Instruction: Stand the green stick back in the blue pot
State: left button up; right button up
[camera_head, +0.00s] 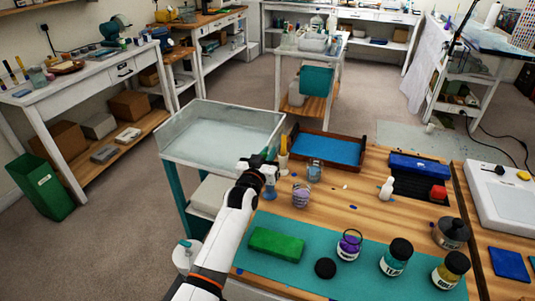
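My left gripper (270,178) is above the left edge of the wooden worktable. Its fingers are small and dark, and I cannot tell whether they are open or shut. A small blue object (270,193), which may be the blue pot, shows right below the fingers and is partly covered by them. I cannot make out the green stick; it may be hidden by the gripper. My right gripper is not in view.
A yellow-topped upright thing (283,146) and a glass jar (315,171) stand near the gripper. A purple-banded jar (301,196) is to its right. A green block (276,244) and several dark-lidded jars occupy the teal mat (322,257). A blue-lined tray (330,149) lies behind.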

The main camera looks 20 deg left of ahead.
pick_arm(q)
jog(key=o, duration=0.5)
